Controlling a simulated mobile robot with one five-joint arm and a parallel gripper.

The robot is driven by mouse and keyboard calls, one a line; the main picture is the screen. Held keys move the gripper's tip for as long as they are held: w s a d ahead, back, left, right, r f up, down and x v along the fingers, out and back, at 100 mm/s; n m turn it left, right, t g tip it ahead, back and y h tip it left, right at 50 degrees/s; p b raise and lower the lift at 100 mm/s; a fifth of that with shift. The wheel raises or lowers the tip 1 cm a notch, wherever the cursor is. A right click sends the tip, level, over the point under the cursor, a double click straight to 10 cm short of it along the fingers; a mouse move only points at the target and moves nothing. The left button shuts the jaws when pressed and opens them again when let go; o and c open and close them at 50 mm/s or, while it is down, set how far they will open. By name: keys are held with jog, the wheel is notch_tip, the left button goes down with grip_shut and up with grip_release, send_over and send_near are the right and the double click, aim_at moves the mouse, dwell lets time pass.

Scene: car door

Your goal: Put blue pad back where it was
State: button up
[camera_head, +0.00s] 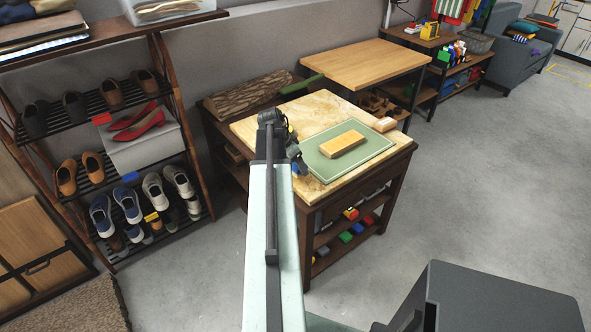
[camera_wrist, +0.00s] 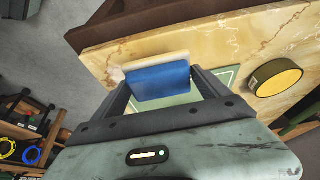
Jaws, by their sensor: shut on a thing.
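My gripper (camera_wrist: 160,84) is shut on the blue pad (camera_wrist: 158,82) in the wrist view, with one dark finger at each side. A cream layer (camera_wrist: 156,60) shows along the pad's far edge. I cannot tell whether it is part of the pad or a separate piece. Behind the pad are the green mat (camera_wrist: 228,74) and the marbled worktop (camera_wrist: 216,42). In the head view my arm reaches over the worktop (camera_head: 325,112) beside the green mat (camera_head: 368,155).
A tan block (camera_head: 342,144) lies on the mat, and a smaller pale block (camera_head: 384,124) sits near the worktop's right corner. A round yellow-faced thing (camera_wrist: 276,77) stands right of the pad in the wrist view. A shoe rack (camera_head: 190,125) is left; open floor (camera_head: 480,190) lies right.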

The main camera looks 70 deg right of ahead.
aim_at(296, 168)
jog(key=shift+s+d+f, duration=0.1)
jog(key=shift+d+f, duration=0.1)
jog(key=shift+d, duration=0.55)
jog(key=f+b, duration=0.1)
jog(key=b, duration=0.1)
jog(key=f+b, duration=0.2)
jog(key=shift+s+a+f, duration=0.15)
jog(key=shift+s+f, duration=0.05)
jog(key=shift+f, duration=0.1)
jog(key=shift+w+a+r, duration=0.15)
jog(key=shift+w+r, duration=0.05)
jog(key=shift+w, duration=0.1)
jog(key=shift+f, duration=0.15)
jog(key=o, duration=1)
jog(key=shift+o, duration=0.2)
